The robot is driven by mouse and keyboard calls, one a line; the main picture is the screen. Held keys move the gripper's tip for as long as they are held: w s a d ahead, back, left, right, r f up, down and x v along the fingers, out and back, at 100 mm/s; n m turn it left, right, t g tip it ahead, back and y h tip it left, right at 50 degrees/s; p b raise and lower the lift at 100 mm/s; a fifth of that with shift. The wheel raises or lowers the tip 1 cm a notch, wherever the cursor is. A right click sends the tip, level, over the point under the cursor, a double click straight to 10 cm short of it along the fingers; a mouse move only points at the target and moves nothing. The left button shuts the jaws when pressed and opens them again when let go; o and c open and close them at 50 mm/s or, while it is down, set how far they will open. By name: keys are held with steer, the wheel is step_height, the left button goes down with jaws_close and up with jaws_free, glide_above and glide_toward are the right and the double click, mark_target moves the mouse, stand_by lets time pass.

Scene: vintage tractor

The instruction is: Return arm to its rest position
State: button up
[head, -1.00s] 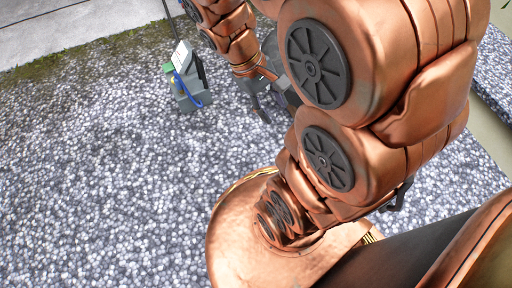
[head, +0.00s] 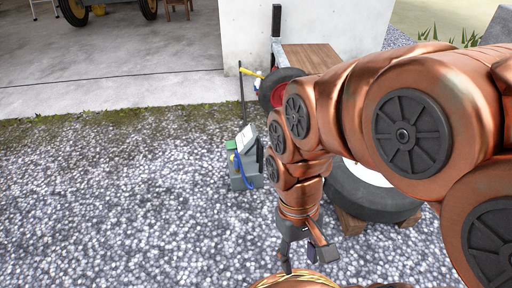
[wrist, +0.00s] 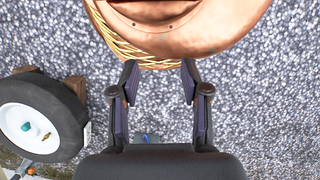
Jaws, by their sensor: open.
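My copper-coloured arm reaches in from the right of the head view and bends down at the wrist. My gripper (head: 307,262) hangs at its end, pointing down over the gravel, just above the rim of my round copper base. In the wrist view my gripper (wrist: 159,72) shows two dark fingers spread apart with nothing between them. Part of my copper base with its gold braided trim lies just beyond the fingertips.
A tyre with a white hub (head: 372,207) lies on wooden blocks behind my arm; small items rest on this wheel (wrist: 40,117). A grey device with a blue hose (head: 245,165) stands on gravel. A wooden-topped table (head: 311,57) is beside a white wall. Left gravel is clear.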

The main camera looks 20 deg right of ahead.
step_height(320, 180, up, 39)
steer(key=w+t+p, duration=0.1)
steer(key=p, duration=3.5)
steer(key=shift+d+t+p, duration=0.2)
steer(key=shift+t+p, duration=0.1)
steer(key=shift+t, duration=0.1)
